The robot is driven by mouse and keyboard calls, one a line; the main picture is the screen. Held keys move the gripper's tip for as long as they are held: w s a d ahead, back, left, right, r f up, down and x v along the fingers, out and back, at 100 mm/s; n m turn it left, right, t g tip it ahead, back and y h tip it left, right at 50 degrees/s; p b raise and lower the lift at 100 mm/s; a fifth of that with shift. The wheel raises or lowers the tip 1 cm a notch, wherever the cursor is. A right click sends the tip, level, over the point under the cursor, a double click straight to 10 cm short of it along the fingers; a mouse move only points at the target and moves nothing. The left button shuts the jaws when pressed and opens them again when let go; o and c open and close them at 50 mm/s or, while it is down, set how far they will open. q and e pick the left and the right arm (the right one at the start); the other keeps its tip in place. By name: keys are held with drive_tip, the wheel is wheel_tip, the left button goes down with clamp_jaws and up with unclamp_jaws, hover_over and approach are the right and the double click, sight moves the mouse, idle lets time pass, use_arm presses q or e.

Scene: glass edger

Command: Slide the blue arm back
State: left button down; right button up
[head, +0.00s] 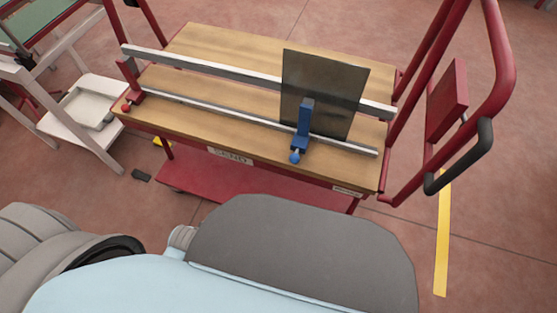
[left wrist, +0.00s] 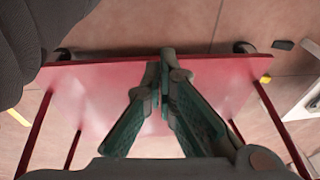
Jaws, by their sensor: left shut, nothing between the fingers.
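The blue arm (head: 304,128) stands upright on the front metal rail (head: 230,115) of a wood-topped cart, toward the rail's right part, with a blue knob (head: 295,157) at its front. A dark glass pane (head: 345,88) stands upright behind it; I cannot tell whether they touch. My left gripper (left wrist: 163,62) shows only in the left wrist view. Its green-padded fingers meet at the tips, with nothing between them, and the cart's red lower shelf (left wrist: 80,98) is behind them. The blue arm is not in that view. My right gripper is in neither view.
A red end piece (head: 130,78) sits at the left end of the rails, and a second metal rail (head: 205,67) runs behind. Red tube frames rise at the cart's right, with a black handle (head: 465,160). A white stand (head: 95,105) is at the left.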

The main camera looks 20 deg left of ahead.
use_arm(q)
drive_tip(key=w+d+r+m+h+b, duration=0.2)
drive_tip(key=w+d+r+h+b, duration=0.5)
drive_tip(key=d, duration=0.3)
drive_tip(key=w+a+r+n+t+h, duration=0.65)
drive_tip(key=w+a+r+h, duration=0.2)
drive_tip(key=w+r, duration=0.5)
approach(295, 147)
drive_tip(key=w, duration=0.3)
drive_tip(key=shift+w+r+n+g, duration=0.25)
drive_tip(key=shift+w+r+n, duration=0.05)
drive_tip(key=shift+w+n, duration=0.05)
drive_tip(key=d, duration=0.2)
drive_tip(key=s+d, duration=0.1)
drive_tip(key=shift+d+f+y, duration=0.2)
drive_tip(key=shift+f+y, duration=0.05)
drive_tip(key=shift+f, duration=0.05)
drive_tip(key=shift+d, duration=0.2)
drive_tip(key=shift+d+f, duration=0.1)
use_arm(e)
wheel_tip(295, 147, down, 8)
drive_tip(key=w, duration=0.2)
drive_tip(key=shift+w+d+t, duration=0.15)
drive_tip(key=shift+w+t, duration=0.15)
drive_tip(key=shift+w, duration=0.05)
